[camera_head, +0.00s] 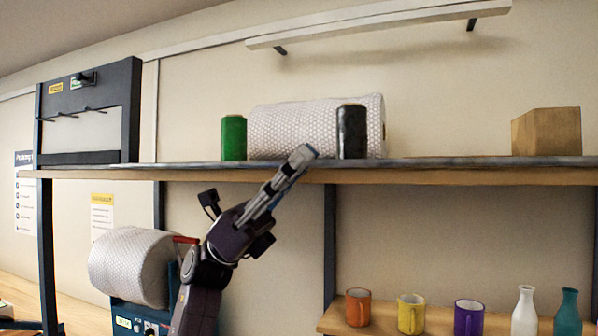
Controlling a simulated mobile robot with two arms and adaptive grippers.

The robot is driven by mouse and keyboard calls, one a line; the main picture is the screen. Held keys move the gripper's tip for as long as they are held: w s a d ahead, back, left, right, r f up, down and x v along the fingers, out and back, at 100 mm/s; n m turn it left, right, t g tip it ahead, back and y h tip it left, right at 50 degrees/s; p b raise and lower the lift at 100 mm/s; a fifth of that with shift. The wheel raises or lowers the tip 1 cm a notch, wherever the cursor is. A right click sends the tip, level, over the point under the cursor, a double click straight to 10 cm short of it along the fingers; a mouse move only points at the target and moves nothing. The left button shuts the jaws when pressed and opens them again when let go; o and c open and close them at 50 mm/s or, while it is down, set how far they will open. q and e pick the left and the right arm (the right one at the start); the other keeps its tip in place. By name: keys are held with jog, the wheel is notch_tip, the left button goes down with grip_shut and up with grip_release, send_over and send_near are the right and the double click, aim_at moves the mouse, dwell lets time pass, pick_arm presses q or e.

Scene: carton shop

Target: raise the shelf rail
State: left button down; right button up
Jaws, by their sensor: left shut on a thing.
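The shelf rail (450,162) is a thin grey metal strip along the front edge of the wooden upper shelf (420,177). It lies low, level with the shelf top. My left gripper (302,155) reaches up from below in front of the shelf, its fingertips at the rail left of the middle. It is shut on the rail, and its fingers cover a short stretch of it. My right gripper is not in view.
Another roll (130,266) is at lower left. Mugs (411,313) and vases (525,310) stand below right. Wall shows above the shelf.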

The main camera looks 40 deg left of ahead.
pick_arm(q)
jog(key=n+t, duration=0.1)
jog(key=n, duration=0.1)
jog(key=n+t, duration=0.2)
jog(key=shift+r+t, duration=0.3)
jog(key=shift+r, duration=0.05)
jog(key=n+t+y, duration=0.1)
jog(key=n+t, duration=0.1)
jog(key=r+n+t, duration=0.1)
jog(key=n, duration=0.1)
jog(key=n+t+y, duration=0.1)
jog(key=n+t, duration=0.1)
jog(key=shift+w+r+t+y, duration=0.25)
jog(key=shift+r+t+y, duration=0.05)
jog(key=shift+w+a+r+n+t+y+p, duration=0.1)
jog(key=shift+w+r+n+t+y+p, duration=0.35)
jog(key=shift+n+t+y, duration=0.9)
jog(key=shift+w+a+r+n+t+y+p, duration=0.15)
jog(key=shift+n+t+y+p, duration=0.6)
jog(key=shift+n, duration=1.25)
jog(key=shift+w+r+n+t+y+p, duration=0.15)
jog(key=shift+r+n+t+y+p, duration=0.3)
jog(key=shift+n+t+y, duration=0.9)
jog(key=shift+n+g, duration=0.45)
jog(key=shift+n, duration=0.05)
